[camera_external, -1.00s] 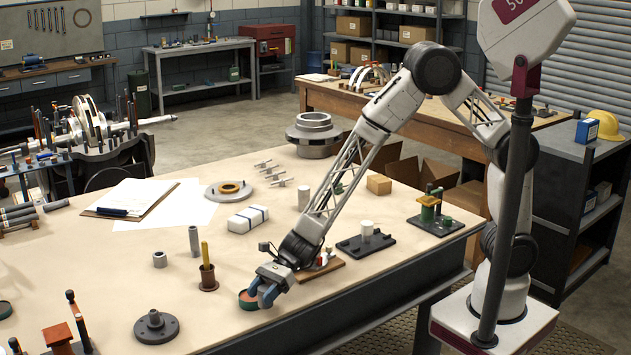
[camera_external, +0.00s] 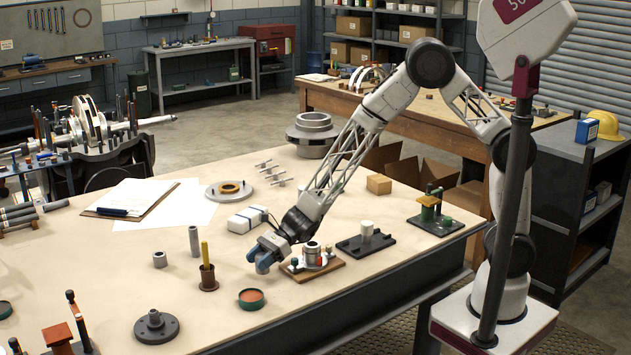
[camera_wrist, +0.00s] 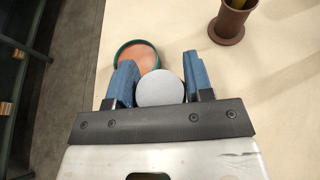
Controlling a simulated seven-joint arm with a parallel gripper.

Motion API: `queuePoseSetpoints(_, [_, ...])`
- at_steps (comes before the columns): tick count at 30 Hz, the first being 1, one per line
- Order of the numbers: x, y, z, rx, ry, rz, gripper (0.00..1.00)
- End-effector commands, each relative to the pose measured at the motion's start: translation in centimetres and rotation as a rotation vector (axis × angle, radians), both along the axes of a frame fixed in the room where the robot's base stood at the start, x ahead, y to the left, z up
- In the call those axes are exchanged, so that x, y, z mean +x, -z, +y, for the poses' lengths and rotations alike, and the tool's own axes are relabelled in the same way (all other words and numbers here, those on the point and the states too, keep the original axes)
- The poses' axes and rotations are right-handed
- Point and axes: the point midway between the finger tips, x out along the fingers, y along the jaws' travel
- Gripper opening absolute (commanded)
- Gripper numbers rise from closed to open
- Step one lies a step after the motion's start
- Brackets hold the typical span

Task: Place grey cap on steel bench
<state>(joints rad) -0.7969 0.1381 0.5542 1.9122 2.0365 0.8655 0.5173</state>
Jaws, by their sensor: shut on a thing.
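The grey cap (camera_wrist: 160,88) shows in the wrist view as a round, flat grey disc between the two blue fingers. My gripper (camera_wrist: 160,85) is shut on it. In the external view my gripper (camera_external: 264,262) is above the pale tabletop, left of a small wooden board with fittings. The cap is mostly hidden by the fingers there. A grey metal bench (camera_external: 202,47) stands by the back wall, far from my gripper; I cannot tell for sure that it is the steel bench.
A green dish with an orange inside (camera_external: 251,298) lies on the table (camera_external: 100,265); it also shows in the wrist view (camera_wrist: 138,57). A brown pot with a yellow handle (camera_external: 207,275) and a dark flanged disc (camera_external: 156,327) stand nearby. Clear tabletop lies between them.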

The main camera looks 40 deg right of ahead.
Motion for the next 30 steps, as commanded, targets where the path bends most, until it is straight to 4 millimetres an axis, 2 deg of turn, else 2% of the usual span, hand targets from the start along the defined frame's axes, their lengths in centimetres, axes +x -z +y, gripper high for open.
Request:
queuePoseSetpoints(1, [1.3,-0.1,-0.9,0.001,0.020,-0.001,0.14])
queuePoseSetpoints(12, [8.8,-0.7,-7.3,0.001,0.145,0.000,0.14])
queuePoseSetpoints(20, [13.6,-1.1,-12.2,0.001,0.230,0.000,0.14])
queuePoseSetpoints(30, [19.1,-1.6,-19.4,0.001,0.345,-0.001,0.14])
